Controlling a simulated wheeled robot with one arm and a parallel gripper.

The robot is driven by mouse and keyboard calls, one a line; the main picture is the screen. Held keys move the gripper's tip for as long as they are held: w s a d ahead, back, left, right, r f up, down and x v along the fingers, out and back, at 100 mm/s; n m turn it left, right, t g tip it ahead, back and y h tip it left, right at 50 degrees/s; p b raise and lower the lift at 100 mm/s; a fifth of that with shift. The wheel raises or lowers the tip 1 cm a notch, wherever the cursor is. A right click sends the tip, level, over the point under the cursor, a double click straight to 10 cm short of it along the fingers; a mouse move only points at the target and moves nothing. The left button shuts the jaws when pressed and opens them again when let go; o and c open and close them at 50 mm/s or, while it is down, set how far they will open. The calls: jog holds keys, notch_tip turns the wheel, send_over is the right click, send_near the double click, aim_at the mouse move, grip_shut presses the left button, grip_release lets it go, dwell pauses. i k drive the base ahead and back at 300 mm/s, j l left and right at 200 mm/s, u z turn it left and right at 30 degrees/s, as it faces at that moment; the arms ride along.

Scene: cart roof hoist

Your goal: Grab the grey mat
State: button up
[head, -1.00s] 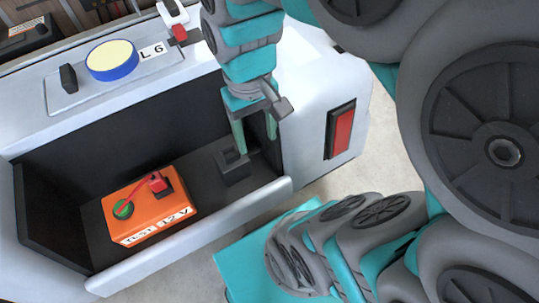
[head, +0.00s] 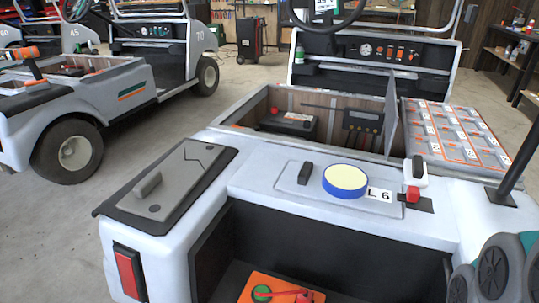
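A flat grey mat (head: 172,178) with a raised grey grip, two dark round spots and a dark jagged line lies on a dark base on the cart's left rear corner in the head view. Nothing rests on it except its own grip, and it is fully visible. My gripper is out of view; only part of my arm shows at the lower right edge.
The open rear bay holds an orange box (head: 283,289). A yellow-topped blue disc (head: 345,181) and a red-and-white latch (head: 414,180) sit on the rear deck. An open compartment (head: 262,129) and a grid tray (head: 455,134) lie beyond. Another cart (head: 120,92) stands left.

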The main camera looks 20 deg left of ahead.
aim_at(157, 197)
jog(key=u, duration=1.5)
